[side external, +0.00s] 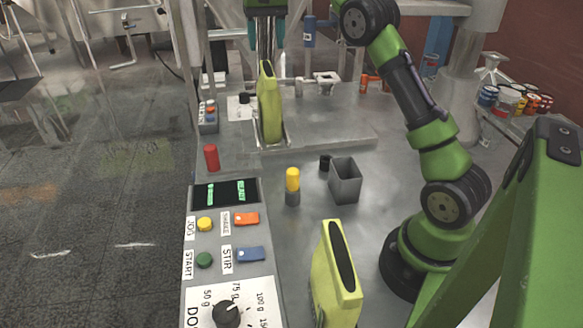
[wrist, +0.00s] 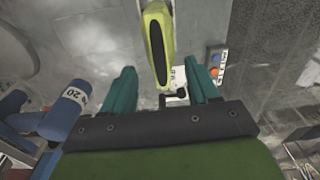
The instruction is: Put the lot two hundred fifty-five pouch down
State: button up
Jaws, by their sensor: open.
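Two yellow-green pouches with dark tops are in the side view. The far pouch (side external: 269,110) stands upright in a small metal holder (side external: 284,140) on the raised plate. The near pouch (side external: 335,285) stands at the front edge of the picture. I cannot read a lot number on either. My gripper (side external: 267,48), with teal fingers, is open and empty, just behind and above the far pouch. In the wrist view my gripper (wrist: 162,84) has its fingers spread, with a pouch (wrist: 158,45) ahead of the gap between them, apart from both.
A control panel (side external: 222,255) with buttons, switches and a dial runs along the left. A red cylinder (side external: 211,157), a yellow-topped cylinder (side external: 292,185) and an open grey box (side external: 345,182) stand mid-bench. A blue cylinder (wrist: 66,108) is left of my gripper.

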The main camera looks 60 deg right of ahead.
jog(key=s+a+r+n+t, duration=0.3)
jog(key=s+a+r, duration=0.1)
jog(key=s+a, duration=0.75)
jog(key=s+a+f+t+y, duration=0.1)
jog(key=s+a+f+t, duration=0.1)
jog(key=s+f, duration=0.3)
jog(key=s+a+f+n+t+y, duration=0.1)
jog(key=s+a+f, duration=0.4)
jog(key=s, duration=0.4)
jog(key=shift+s+a+t, duration=0.2)
jog(key=shift+s+t, duration=0.15)
jog(key=shift+t, duration=0.05)
